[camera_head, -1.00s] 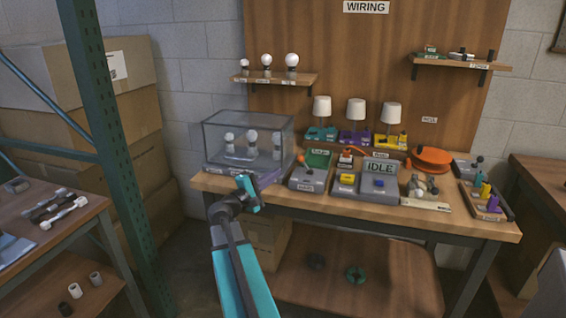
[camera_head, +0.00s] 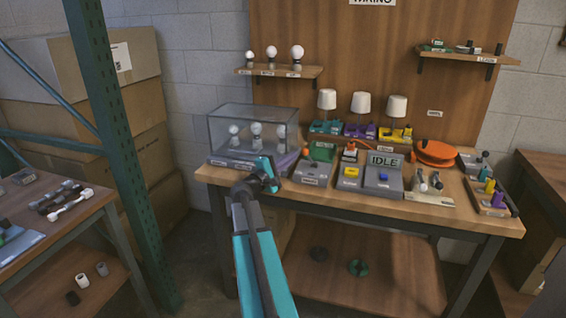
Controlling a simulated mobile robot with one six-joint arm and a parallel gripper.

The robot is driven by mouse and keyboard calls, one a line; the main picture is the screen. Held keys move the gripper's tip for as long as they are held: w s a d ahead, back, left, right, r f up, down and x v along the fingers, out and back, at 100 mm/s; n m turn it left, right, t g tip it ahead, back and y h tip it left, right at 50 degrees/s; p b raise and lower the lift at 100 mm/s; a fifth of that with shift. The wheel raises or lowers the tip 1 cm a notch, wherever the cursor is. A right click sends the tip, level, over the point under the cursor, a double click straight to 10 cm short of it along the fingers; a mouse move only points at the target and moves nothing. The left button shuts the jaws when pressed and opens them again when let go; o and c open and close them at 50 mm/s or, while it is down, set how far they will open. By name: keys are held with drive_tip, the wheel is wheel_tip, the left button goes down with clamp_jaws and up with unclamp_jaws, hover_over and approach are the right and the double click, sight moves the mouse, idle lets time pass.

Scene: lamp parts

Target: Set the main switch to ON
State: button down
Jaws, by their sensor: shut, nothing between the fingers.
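My gripper (camera_head: 268,170), turquoise and dark, is shut and empty. It is in front of the bench's left part, near the glass case and left of the devices. No label in view can be read as the main switch, so I cannot tell for certain which device it is. A grey box with a dark lever (camera_head: 478,163) stands at the bench's right end, far from my gripper. A small device with an orange top (camera_head: 349,151) stands mid-bench, left of a grey unit (camera_head: 381,180) whose display reads IDLE. No switch's position can be read.
The wooden bench (camera_head: 330,204) is crowded. A glass case (camera_head: 257,128) with bulbs stands at its left, a green-lidded grey box (camera_head: 314,170) right of my gripper, and an orange reel (camera_head: 436,152) behind. A green rack post (camera_head: 115,150) rises at left.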

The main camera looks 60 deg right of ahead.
drive_tip(key=shift+s+d+r, duration=0.1)
drive_tip(key=shift+d, duration=1.05)
drive_tip(key=shift+d, duration=0.1)
drive_tip(key=shift+a+r, duration=0.1)
drive_tip(key=shift+a, duration=0.1)
